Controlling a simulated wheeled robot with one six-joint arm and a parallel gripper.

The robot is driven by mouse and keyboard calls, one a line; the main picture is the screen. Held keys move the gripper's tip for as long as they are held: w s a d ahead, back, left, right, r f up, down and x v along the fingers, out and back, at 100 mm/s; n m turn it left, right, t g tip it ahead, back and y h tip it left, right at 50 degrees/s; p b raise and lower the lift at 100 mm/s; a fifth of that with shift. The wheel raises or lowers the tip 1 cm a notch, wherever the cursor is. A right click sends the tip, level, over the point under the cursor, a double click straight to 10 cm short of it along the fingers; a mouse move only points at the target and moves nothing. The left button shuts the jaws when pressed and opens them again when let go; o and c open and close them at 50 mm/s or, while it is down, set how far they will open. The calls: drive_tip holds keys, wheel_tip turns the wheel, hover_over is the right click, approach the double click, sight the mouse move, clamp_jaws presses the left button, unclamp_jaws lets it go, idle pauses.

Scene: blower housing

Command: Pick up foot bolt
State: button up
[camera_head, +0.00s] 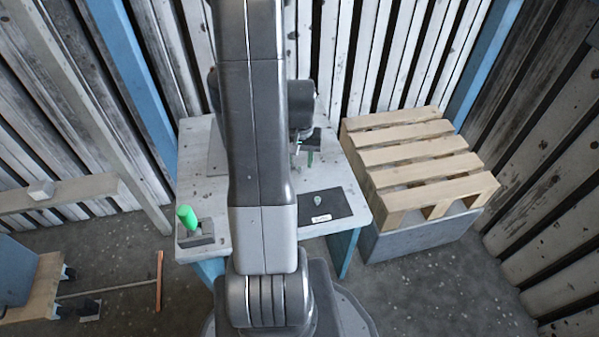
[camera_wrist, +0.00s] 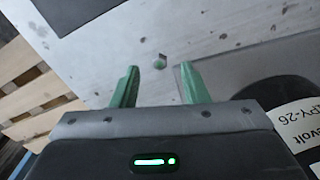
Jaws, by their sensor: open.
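I cannot make out the bolt there.
A dark mat (camera_head: 335,212) with a white label and a small pale green piece (camera_head: 318,201) lies at the worktable's (camera_head: 212,245) front right. A green-handled item (camera_head: 187,217) stands front left. A dark labelled body (camera_wrist: 275,95) is close to my gripper. A wooden pallet (camera_head: 410,157) stands right.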

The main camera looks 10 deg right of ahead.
drive_tip(key=shift+f, duration=0.55)
drive_tip(key=c, duration=0.8)
drive_tip(key=shift+r, duration=0.1)
wheel_tip(320, 180, up, 10)
drive_tip(key=p, duration=0.3)
